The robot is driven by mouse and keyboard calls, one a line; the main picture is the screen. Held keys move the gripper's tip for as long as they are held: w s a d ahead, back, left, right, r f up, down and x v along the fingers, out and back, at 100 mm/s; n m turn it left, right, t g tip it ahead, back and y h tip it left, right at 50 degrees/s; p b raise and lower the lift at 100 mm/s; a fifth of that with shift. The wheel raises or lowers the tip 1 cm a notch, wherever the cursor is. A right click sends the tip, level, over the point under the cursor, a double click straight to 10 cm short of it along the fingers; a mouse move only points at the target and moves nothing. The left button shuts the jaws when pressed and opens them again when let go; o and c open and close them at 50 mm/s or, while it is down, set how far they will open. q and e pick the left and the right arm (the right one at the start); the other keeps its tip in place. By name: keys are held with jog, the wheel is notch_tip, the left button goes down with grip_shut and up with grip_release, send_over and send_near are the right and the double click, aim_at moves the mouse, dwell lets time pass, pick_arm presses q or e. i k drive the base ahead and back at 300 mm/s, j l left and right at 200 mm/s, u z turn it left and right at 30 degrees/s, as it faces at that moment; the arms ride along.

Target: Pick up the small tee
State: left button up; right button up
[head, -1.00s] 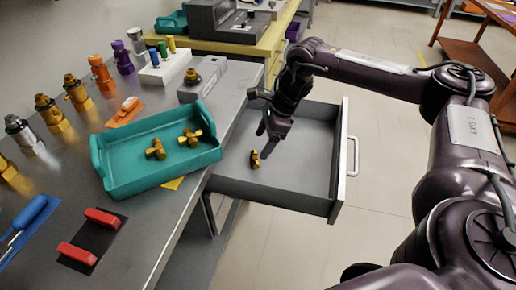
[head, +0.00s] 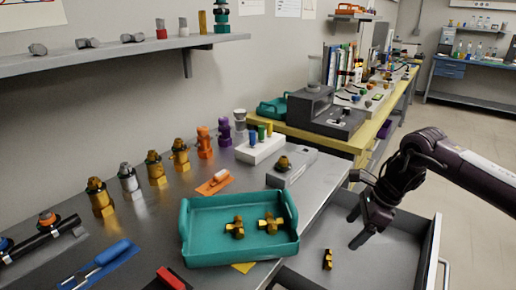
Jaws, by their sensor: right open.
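A small brass fitting (head: 327,259), which looks like the small tee, lies alone on the floor of the open grey drawer (head: 392,262). Two more brass fittings, one left (head: 235,228) and one right (head: 270,222), lie in the teal tray (head: 240,255) on the bench. My right gripper (head: 356,229) is open and empty, fingers pointing down over the drawer. It is above and to the right of the fitting in the picture, apart from it. My left gripper is out of view.
The steel bench (head: 150,225) carries a row of upright fittings, an orange-handled tool (head: 214,182) and a white block (head: 260,147). A grey block with a brass fitting (head: 282,164) stands behind the tray. The drawer's front wall (head: 432,260) stands right of the gripper.

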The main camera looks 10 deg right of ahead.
aim_at(238, 227)
jog(key=k+j, duration=0.15)
jog(key=k, duration=0.85)
